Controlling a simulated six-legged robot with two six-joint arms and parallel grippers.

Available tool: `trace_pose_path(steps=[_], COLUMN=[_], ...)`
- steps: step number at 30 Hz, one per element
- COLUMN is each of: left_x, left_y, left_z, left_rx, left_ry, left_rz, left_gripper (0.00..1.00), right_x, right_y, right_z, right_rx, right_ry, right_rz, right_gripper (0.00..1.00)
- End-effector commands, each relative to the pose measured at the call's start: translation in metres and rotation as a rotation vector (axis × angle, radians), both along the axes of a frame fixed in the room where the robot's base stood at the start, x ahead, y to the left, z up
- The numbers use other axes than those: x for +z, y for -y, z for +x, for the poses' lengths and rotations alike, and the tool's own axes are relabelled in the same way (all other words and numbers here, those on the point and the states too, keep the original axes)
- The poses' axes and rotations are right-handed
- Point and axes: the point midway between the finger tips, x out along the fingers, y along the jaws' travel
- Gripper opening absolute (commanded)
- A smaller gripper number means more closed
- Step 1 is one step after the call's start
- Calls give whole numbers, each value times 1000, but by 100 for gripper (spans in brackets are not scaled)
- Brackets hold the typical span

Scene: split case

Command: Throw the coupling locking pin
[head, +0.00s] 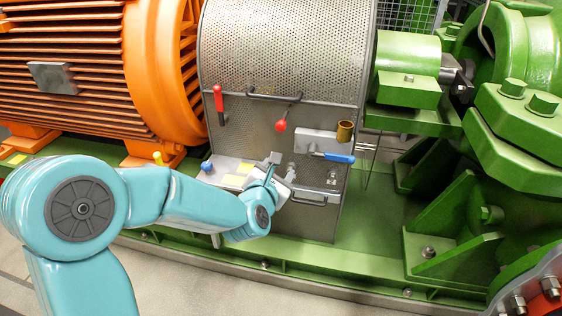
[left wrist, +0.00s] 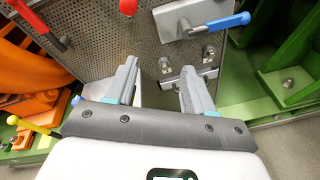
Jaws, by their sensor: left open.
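A perforated metal coupling guard (head: 285,50) stands between an orange motor and green machinery. Low on its front are a metal bracket (head: 316,198) and small round metal fittings, also seen in the left wrist view (left wrist: 208,53). I cannot tell for sure which fitting is the locking pin. My left gripper (head: 283,168) is open and empty in front of the guard's lower part. In the left wrist view its two fingers (left wrist: 160,72) are spread, with the bracket and fittings beyond and between them, slightly right. No contact shows. My right gripper is not in view.
Above are a blue-handled lever (head: 338,157) on a grey plate, a brass cup (head: 345,131), a red knob (head: 281,125) and a red handle (head: 219,104). Blue (head: 206,166) and yellow (head: 158,157) knobs stand left. A green base rail (head: 330,272) runs along the front.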

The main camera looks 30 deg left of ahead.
Motion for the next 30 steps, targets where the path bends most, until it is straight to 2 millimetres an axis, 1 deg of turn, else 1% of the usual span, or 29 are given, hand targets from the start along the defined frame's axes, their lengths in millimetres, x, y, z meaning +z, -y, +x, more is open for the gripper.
trace_pose_path(steps=[1,3,4,6,8,11,13,17,30], left_x=[-4,13,19,27,31,32,32,33,32], left_y=[-10,-17,-19,-22,-23,-22,-22,-27,-57], left_z=[-3,-8,-11,-18,-22,-23,-19,-3,95], left_rx=[26,45,49,56,57,55,53,55,53], left_ry=[82,162,189,234,256,267,265,264,262], left_rz=[2,3,5,7,8,9,9,9,10], left_gripper=[53,53,53,53,53,53,53,53,53], right_x=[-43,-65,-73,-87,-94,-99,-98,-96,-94], right_y=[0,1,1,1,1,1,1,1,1], right_z=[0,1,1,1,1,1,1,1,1], right_rx=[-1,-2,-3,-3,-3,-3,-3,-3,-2], right_ry=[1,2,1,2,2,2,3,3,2], right_rz=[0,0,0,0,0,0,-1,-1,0], right_gripper=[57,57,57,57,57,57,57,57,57])
